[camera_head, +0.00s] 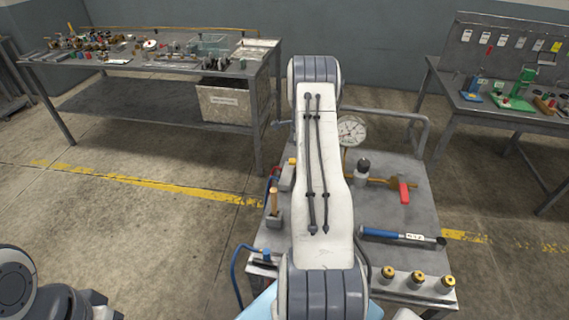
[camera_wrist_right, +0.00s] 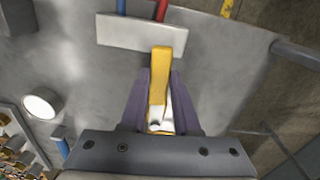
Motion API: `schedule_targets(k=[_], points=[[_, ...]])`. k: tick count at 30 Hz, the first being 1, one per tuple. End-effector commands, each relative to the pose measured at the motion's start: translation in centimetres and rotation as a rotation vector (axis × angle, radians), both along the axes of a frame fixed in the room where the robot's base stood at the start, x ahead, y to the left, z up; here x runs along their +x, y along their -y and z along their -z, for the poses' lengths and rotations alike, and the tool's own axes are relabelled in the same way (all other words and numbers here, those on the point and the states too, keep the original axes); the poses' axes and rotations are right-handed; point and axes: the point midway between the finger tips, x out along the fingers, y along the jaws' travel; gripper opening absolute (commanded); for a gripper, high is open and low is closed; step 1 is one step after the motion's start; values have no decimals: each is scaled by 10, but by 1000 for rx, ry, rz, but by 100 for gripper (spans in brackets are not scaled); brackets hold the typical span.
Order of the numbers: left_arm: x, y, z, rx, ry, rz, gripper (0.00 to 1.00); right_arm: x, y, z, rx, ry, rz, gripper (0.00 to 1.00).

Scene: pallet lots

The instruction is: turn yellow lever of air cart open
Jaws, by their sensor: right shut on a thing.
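The air cart (camera_head: 400,218) stands in the middle of the head view, with my right arm reaching over it. The yellow lever (camera_wrist_right: 160,75) is in the right wrist view, its length running up the picture toward a pale block with hoses. My right gripper (camera_wrist_right: 158,92) has its two purple fingers on either side of the lever and is shut on it. A white part shows at the lever's lower end, between the fingers. My left gripper is not in view; only part of that arm shows at bottom left.
A pressure gauge (camera_head: 351,131), a bottle (camera_head: 362,170), a red-headed hammer (camera_head: 403,190) and a blue-handled tool (camera_head: 395,235) are on the cart. Blue (camera_wrist_right: 121,7) and red (camera_wrist_right: 161,10) hoses meet the pale block (camera_wrist_right: 140,35). Workbenches stand left and right behind; the floor at left is clear.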

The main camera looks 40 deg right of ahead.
Motion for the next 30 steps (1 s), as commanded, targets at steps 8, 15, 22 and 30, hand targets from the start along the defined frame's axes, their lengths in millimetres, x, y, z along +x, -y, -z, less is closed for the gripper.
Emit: schedule_targets(k=[8,15,22,30], points=[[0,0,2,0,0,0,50,-2,14,-1,-3,-1,98,0],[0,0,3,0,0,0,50,-1,16,-2,-6,-1,119,0],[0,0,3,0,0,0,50,0,17,-2,-7,0,119,0],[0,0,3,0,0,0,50,1,14,-1,-5,0,115,60]])
